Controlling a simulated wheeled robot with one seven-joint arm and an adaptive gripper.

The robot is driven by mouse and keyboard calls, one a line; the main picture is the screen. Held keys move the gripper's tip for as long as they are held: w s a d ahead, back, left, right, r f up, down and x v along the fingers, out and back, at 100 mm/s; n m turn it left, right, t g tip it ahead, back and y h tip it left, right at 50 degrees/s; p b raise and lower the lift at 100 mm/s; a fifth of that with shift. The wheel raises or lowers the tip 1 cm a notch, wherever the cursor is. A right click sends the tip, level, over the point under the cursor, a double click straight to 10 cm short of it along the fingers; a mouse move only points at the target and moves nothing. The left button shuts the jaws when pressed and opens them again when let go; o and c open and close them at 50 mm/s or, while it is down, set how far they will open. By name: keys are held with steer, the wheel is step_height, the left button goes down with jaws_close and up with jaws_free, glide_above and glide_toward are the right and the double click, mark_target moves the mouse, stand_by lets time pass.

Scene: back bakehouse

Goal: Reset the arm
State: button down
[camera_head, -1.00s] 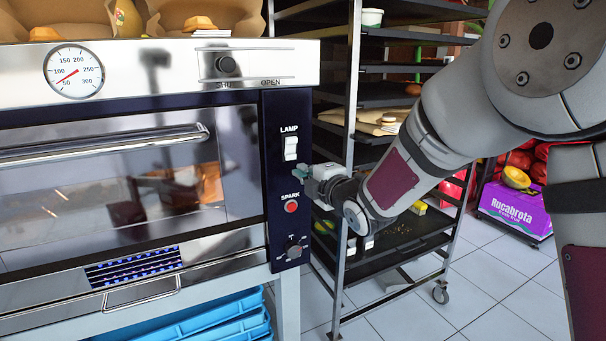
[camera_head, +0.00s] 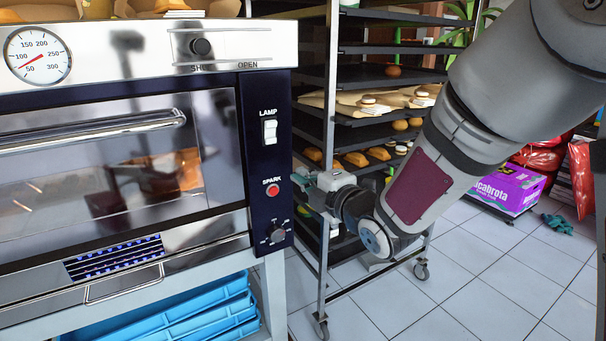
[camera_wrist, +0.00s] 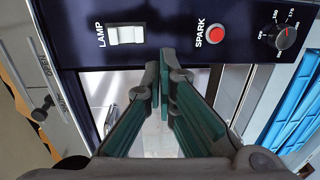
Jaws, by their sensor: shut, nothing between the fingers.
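My gripper (camera_head: 308,190) is in front of the right side of the oven's dark control panel (camera_head: 264,150). In the wrist view the green fingers of my gripper (camera_wrist: 160,85) meet at their tips, with nothing between them. The panel carries a white lamp switch (camera_head: 270,132), a red spark button (camera_head: 273,190) and a dial (camera_head: 277,236). The wrist view shows the lamp switch (camera_wrist: 126,35), the spark button (camera_wrist: 215,35) and the dial (camera_wrist: 286,37) beyond the fingertips, which appear apart from them. My arm reaches in from the upper right in the head view.
A wheeled rack (camera_head: 334,100) with trays of bread stands right behind my gripper. Blue crates (camera_head: 170,318) sit under the oven. A purple box (camera_head: 507,188) is at the right. Tiled floor (camera_head: 470,270) is open at the lower right.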

steer(key=s+d+m+g+h, duration=0.2)
steer(key=s+d+m+h, duration=0.3)
steer(key=d, duration=0.4)
steer(key=s+d+m+g+h, duration=0.2)
steer(key=s+d+m+h, duration=0.2)
steer(key=s+d+m, duration=0.3)
steer(key=s+d+f+m+g, duration=0.1)
steer(key=s+d+m+g, duration=0.2)
steer(key=s, duration=0.7)
steer(key=s+d+m+g, duration=0.25)
steer(key=s+m, duration=0.35)
steer(key=s, duration=0.5)
steer(key=s+d+f+m+g, duration=0.15)
steer(key=s+m+g, duration=0.25)
steer(key=s, duration=0.6)
step_height(320, 180, up, 22)
steer(key=t+p, duration=0.3)
steer(key=p, duration=1.7)
steer(key=shift+f+h, duration=0.25)
steer(key=shift+h, duration=0.05)
steer(key=shift+w+t, duration=0.15)
steer(key=shift+t, duration=0.1)
